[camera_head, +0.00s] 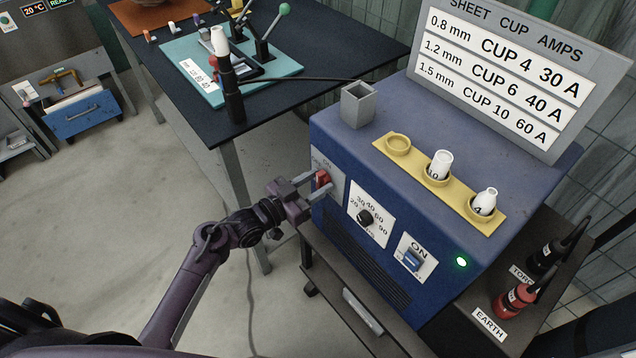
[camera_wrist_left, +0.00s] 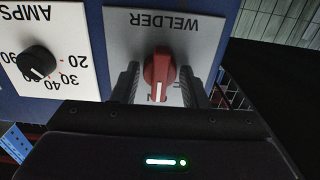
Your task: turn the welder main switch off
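The welder (camera_head: 340,215) is a blue box on a dark cart. Its main switch is a red knob (camera_head: 322,179) on a light plate on the left of its front. In the left wrist view the red knob (camera_wrist_left: 160,75) shows upside down, its white mark in line with the partly hidden ON label; the plate reads WELDER (camera_wrist_left: 165,22). My left gripper (camera_head: 311,187) is at the plate, one finger on each side of the knob. In the wrist view narrow gaps show between fingers and knob, so it looks open around it. My right gripper is out of view.
Beside the switch are an AMPS dial (camera_head: 365,217) and a blue ON rocker (camera_head: 413,260), with a lit green lamp (camera_head: 461,261). A yellow cup rack (camera_head: 455,190) and grey box (camera_head: 358,104) stand on top. A dark table (camera_head: 290,60) stands behind.

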